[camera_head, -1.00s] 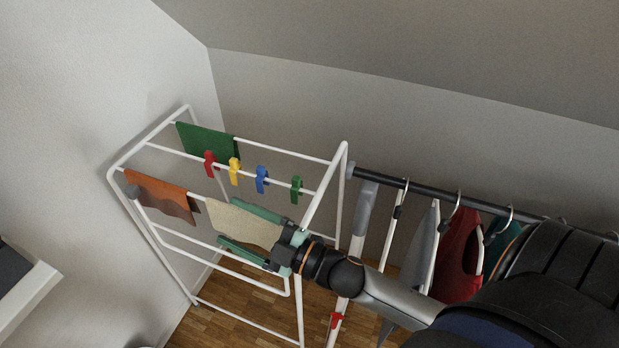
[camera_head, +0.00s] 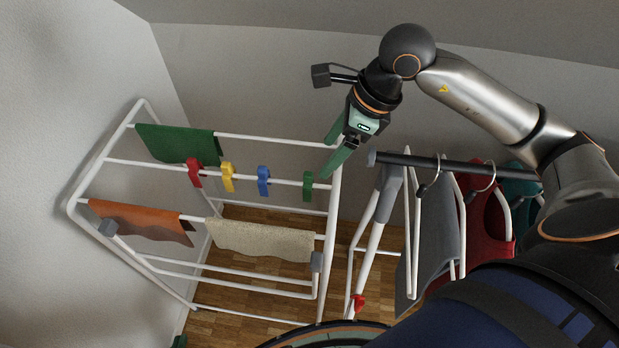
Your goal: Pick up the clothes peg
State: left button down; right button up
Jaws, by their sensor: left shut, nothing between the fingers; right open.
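Several clothes pegs hang in a row on one rail of the white drying rack (camera_head: 72,190): a red peg (camera_head: 194,172), a yellow peg (camera_head: 228,177), a blue peg (camera_head: 264,181) and a green peg (camera_head: 307,187). Another small red peg (camera_head: 357,303) sits low on a white frame to the right. My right gripper (camera_head: 326,157) is open and empty, with its green fingers apart. In the picture its lower fingertip lies just up and right of the green peg; I cannot tell the depth between them. Only a green tip of my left gripper (camera_head: 180,342) shows at the bottom edge, shut.
A green cloth (camera_head: 177,144), an orange-brown cloth (camera_head: 140,219) and a beige cloth (camera_head: 260,240) hang on the rack. To the right, a dark clothes rail (camera_head: 425,161) holds hanging clothes, including a red garment (camera_head: 489,215). A slanted ceiling and walls close in behind.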

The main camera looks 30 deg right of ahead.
aim_at(313, 178)
jog(key=x, duration=0.6)
jog(key=shift+f, duration=0.25)
jog(key=p+x, duration=0.1)
jog(key=x, duration=0.4)
jog(key=shift+d+f, duration=0.1)
jog(key=shift+f, duration=0.35)
grip_shut()
